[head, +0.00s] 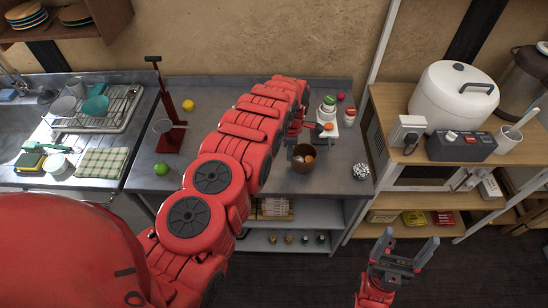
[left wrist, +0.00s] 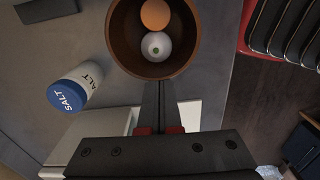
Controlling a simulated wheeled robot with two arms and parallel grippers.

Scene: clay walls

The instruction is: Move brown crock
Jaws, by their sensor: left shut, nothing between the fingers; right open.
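The brown crock (head: 303,165) stands on the grey metal counter, near its front edge. An orange round thing and a white one with a green spot lie inside it. In the left wrist view the crock (left wrist: 113,40) is at the top centre, partly cut off by the frame. My left gripper (left wrist: 160,84) is shut and empty, its fingertips at the crock's near rim; I cannot tell whether they touch it. In the head view the forearm partly hides this gripper. My right gripper (head: 402,248) is open and empty, low in front of the wooden shelf unit.

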